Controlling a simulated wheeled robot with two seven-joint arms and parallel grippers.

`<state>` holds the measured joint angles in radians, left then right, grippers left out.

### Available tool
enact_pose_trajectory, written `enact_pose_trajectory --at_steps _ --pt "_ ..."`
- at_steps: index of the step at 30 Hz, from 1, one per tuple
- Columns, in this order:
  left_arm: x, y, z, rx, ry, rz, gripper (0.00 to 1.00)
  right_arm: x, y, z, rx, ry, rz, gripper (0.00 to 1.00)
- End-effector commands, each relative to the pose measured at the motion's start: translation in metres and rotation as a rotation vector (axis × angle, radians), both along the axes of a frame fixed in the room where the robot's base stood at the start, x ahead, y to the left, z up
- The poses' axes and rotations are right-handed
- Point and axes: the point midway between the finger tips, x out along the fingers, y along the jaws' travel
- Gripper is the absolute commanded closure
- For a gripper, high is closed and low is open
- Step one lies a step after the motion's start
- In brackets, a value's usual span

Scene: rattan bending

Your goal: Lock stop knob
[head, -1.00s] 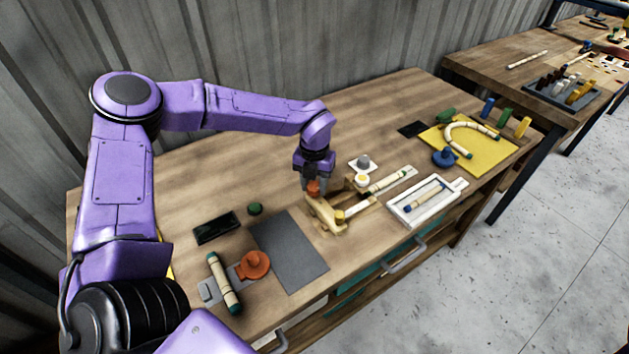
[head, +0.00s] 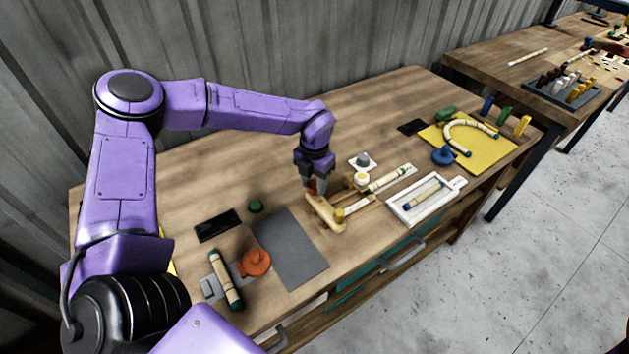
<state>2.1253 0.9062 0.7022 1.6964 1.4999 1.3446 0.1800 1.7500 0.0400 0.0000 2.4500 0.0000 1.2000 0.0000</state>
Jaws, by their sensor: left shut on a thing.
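An orange-red stop knob (head: 311,187) shows in part at the left end of a wooden bending jig (head: 324,213) near the middle of the table. My left gripper (head: 316,187) points down over the knob and is shut on it; the fingers hide much of it. A rattan piece with dark bands (head: 388,180) lies to the right of the jig, and a shorter yellow-banded piece (head: 354,207) lies at the jig's front. My right gripper is not in view.
A grey mat (head: 290,248) lies to the left of the jig, with an orange knob-shaped part (head: 255,262) and a green-ended rattan rod (head: 226,280) beyond it. A white tray (head: 452,189) and a yellow board (head: 493,155) stand to the right. The back of the table is mostly clear.

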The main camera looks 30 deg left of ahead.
Motion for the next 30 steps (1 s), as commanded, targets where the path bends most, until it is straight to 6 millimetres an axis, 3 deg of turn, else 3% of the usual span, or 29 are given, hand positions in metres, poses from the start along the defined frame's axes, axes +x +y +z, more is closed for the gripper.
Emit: enact_pose_trajectory --at_steps 3,4,6,17,30 --pt "0.002 0.000 0.003 0.001 -0.008 0.000 0.89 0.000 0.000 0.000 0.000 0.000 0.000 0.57" --pt "0.002 0.000 0.003 0.001 -0.008 0.000 0.52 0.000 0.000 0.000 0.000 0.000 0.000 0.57" --pt "0.002 0.000 0.003 0.001 -0.007 0.000 0.33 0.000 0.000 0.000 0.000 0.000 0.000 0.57" --pt "0.002 0.000 0.008 0.000 -0.006 0.002 0.33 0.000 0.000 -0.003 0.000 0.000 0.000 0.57" --pt "0.001 0.000 0.098 0.001 -0.008 0.001 0.33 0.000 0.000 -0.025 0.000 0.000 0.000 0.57"
